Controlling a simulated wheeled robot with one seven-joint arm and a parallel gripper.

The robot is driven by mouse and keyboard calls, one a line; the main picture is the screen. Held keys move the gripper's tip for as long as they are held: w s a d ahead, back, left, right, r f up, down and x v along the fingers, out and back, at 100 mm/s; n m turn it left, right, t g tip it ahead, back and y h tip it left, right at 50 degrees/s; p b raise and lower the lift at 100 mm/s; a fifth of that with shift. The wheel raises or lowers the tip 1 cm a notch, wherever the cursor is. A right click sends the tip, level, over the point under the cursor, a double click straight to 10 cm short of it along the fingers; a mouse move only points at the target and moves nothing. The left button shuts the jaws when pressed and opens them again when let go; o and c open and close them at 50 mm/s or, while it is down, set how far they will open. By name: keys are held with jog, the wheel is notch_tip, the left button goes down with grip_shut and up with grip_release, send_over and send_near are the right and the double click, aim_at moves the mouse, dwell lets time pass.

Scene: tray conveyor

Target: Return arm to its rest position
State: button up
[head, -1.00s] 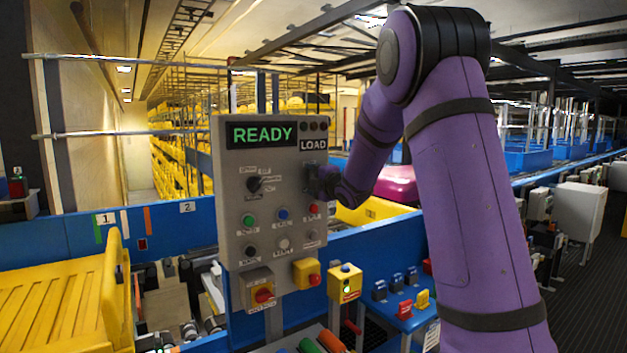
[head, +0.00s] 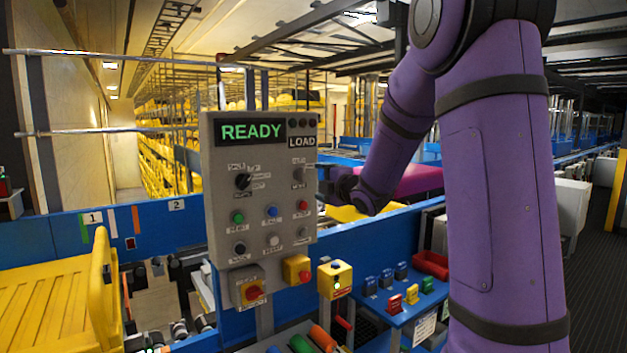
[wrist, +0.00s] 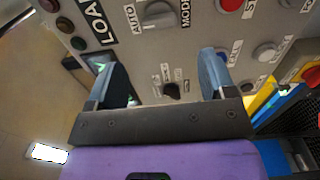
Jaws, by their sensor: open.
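My purple arm reaches up and over from the right in the head view, with my gripper (head: 326,184) beside the right edge of the grey control panel (head: 222,190). In the wrist view my gripper (wrist: 165,85) shows two blue-grey fingers spread wide with nothing between them. The panel face (wrist: 205,35) lies ahead of the fingers, with a dark knob (wrist: 171,89) visible between them. The panel's screen (head: 252,132) reads READY in green, and the label beside it reads LOAD.
A yellow tray (head: 55,295) stands at lower left. Yellow button boxes (head: 335,281) and a blue shelf with small coloured blocks (head: 400,310) lie below and right of the panel. A magenta case (head: 425,179) sits behind my arm. A dark aisle floor (head: 600,270) is open at right.

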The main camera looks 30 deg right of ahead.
jog(key=shift+s, duration=0.55)
jog(key=s+a+f+m+g, duration=0.1)
jog(key=s+a+m+g, duration=0.3)
jog(key=s, duration=0.7)
jog(key=s+a+f+m+g, duration=0.1)
jog(key=s+a+m+g, duration=0.3)
jog(key=s+a+m, duration=0.4)
jog(key=s+a+m+g, duration=0.4)
jog(key=s+a+m, duration=0.2)
jog(key=s, duration=1)
jog(key=shift+a+f+m+g+h, duration=0.15)
jog(key=shift+f+m+g+h, duration=0.15)
jog(key=shift+f+g, duration=0.1)
jog(key=shift+w, duration=0.1)
